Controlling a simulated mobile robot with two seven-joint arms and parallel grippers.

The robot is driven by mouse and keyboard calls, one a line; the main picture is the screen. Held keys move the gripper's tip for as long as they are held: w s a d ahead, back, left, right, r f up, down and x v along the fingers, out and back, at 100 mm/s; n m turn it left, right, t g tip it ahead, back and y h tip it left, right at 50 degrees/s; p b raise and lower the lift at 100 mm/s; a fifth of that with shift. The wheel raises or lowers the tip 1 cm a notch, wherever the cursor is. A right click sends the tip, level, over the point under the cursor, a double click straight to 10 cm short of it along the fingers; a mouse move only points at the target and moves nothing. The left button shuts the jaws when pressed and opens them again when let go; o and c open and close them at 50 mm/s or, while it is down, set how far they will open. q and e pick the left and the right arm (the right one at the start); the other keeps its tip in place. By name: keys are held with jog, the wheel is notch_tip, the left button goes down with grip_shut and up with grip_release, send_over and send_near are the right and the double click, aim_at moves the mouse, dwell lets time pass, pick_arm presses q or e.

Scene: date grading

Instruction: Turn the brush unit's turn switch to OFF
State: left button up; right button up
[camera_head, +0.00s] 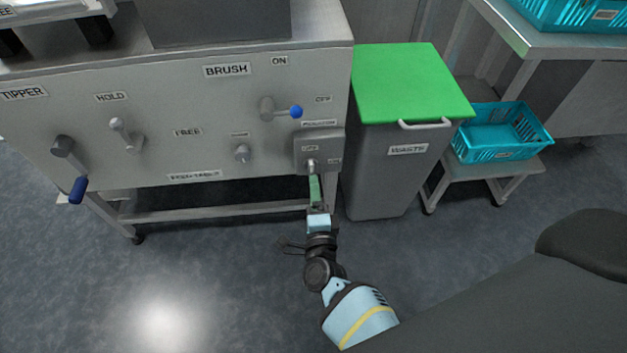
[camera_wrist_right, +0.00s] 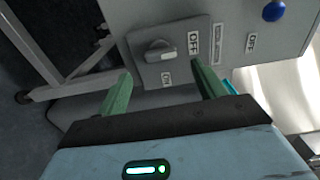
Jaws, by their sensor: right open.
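The brush unit's turn switch (camera_head: 312,163) is a small grey knob on a raised grey plate at the lower right of the steel panel. In the right wrist view the knob (camera_wrist_right: 160,50) sits on its plate, with an OFF label (camera_wrist_right: 194,42) to its right and an ON label (camera_wrist_right: 167,78) below. The knob's long bar runs roughly left to right there, in line with OFF. My right gripper (camera_head: 314,182) is just below the switch. In the wrist view its green fingers (camera_wrist_right: 163,88) are open and empty, short of the knob. My left gripper is not in view.
A blue-ball lever (camera_head: 283,111) sits just above the switch on the panel, between ON and OFF labels. A grey waste bin (camera_head: 384,175) with a green lid stands close at right. A teal crate (camera_head: 500,155) is on a low stand beyond it. Floor in front is clear.

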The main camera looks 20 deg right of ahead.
jog(key=shift+v, duration=1.15)
dwell(0.6)
